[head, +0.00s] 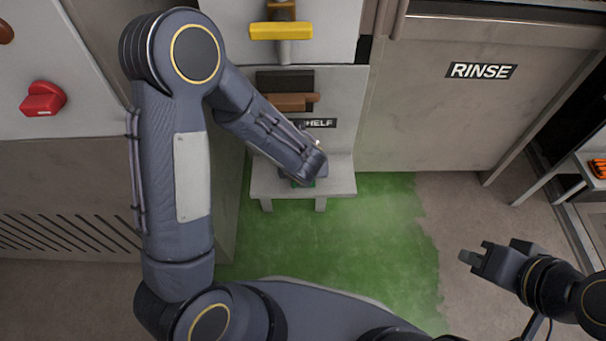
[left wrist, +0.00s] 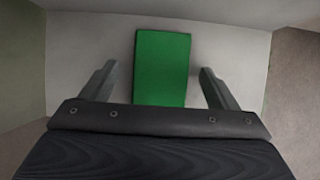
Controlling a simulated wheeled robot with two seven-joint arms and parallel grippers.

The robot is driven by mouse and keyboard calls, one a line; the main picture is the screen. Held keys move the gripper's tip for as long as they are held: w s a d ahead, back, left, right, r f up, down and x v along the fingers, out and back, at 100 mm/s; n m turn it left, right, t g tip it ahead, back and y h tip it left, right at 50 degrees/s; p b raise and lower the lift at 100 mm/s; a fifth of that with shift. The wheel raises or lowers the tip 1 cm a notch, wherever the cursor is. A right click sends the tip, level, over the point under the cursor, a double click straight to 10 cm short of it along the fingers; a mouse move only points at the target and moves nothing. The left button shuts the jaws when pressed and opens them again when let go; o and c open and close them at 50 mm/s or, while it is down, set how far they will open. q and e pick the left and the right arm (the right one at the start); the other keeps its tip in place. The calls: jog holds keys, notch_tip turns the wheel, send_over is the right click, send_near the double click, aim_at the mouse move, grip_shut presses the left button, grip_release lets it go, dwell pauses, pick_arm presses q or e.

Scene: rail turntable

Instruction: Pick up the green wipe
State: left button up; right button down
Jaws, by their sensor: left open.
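The green wipe (left wrist: 161,68) is a flat green rectangle on a pale low shelf (head: 343,180). My left gripper (left wrist: 158,70) is open above the shelf, with one finger on each side of the wipe and a gap at both sides. In the head view its fingers are hidden by my own arm. My right gripper (head: 478,254) is at the lower right, away from the shelf, and its jaw gap is unclear.
Green covers the floor (head: 340,240) before the shelf. A panel marked RINSE (head: 460,110) stands at the right, and a grey cabinet with a red knob (head: 43,99) at the left. A yellow handle (head: 281,31) and a brown handle (head: 286,102) are above the shelf.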

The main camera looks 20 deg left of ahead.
pick_arm(q)
jog(key=c, duration=1.1)
jog(key=shift+o, duration=0.2)
jog(key=shift+r, duration=0.1)
jog(key=shift+s+r, duration=0.1)
jog(key=shift+r, duration=0.05)
jog(key=r+p, duration=0.1)
jog(key=r, duration=0.1)
jog(key=r+p, duration=0.2)
jog(key=r, duration=0.1)
jog(key=r+p, duration=0.2)
jog(key=shift+s+d+r, duration=0.15)
jog(key=shift+s+r, duration=0.1)
jog(key=shift+s+d+f+b, duration=0.2)
jog(key=shift+s+f, duration=0.1)
jog(key=shift+s, duration=0.25)
jog(key=shift+s+d+f+b, duration=0.15)
jog(key=shift+s+f, duration=0.1)
jog(key=shift+s, duration=0.25)
jog(key=s+d, duration=0.2)
jog(key=s, duration=0.6)
jog(key=s+d, duration=0.2)
jog(key=s, duration=0.6)
jog(key=shift+s+d+b, duration=0.2)
jog(key=shift+d+b, duration=0.05)
jog(key=shift+b, duration=0.1)
